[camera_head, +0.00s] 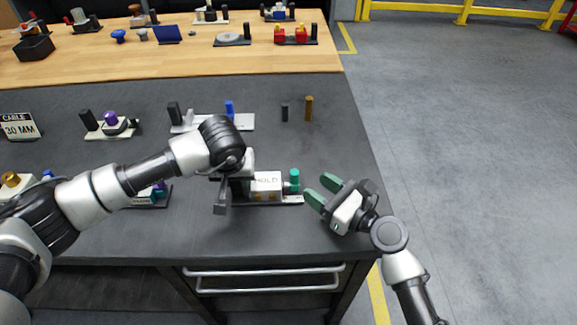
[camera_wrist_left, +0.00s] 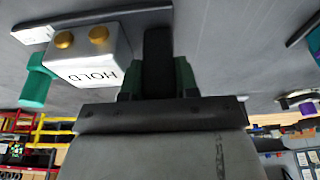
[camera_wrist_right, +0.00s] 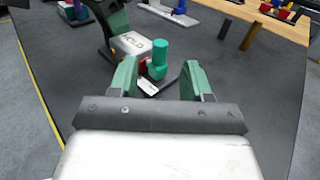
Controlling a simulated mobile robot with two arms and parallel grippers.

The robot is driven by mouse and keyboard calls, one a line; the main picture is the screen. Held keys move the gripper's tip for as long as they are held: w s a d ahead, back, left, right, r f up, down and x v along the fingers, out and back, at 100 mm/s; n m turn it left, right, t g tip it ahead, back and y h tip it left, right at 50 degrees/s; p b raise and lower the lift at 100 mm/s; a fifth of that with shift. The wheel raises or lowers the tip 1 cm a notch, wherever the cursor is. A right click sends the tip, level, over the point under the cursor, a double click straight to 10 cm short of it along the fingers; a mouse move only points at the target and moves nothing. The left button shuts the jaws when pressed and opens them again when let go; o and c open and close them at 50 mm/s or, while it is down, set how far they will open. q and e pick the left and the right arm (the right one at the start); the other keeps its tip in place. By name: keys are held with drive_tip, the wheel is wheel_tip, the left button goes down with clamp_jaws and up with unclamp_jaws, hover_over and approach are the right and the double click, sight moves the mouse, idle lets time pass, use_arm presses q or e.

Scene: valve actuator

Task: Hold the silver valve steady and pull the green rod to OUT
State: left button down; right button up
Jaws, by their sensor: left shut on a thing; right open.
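The silver valve block (camera_head: 267,184), marked HOLD, sits on a base plate on the dark table. It also shows in the left wrist view (camera_wrist_left: 92,60) with two brass knobs, and in the right wrist view (camera_wrist_right: 133,43). The green rod (camera_head: 294,181) stands up at the block's right end; it also shows in the right wrist view (camera_wrist_right: 158,58). My left gripper (camera_wrist_left: 157,75) is shut on a dark upright part beside the block; the wrist hides much of this in the head view. My right gripper (camera_head: 318,190) is open and empty, right of the green rod, apart from it.
Behind stand a plate with a blue peg (camera_head: 230,108), a dark peg (camera_head: 285,112) and a brown peg (camera_head: 309,108). A CABLE 30 MM sign (camera_head: 19,127) is at the left. The table's right edge is close to my right gripper.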

sight(298, 174)
drive_tip(key=x, duration=0.9)
drive_tip(key=shift+a+f, duration=0.1)
drive_tip(key=shift+c, duration=0.4)
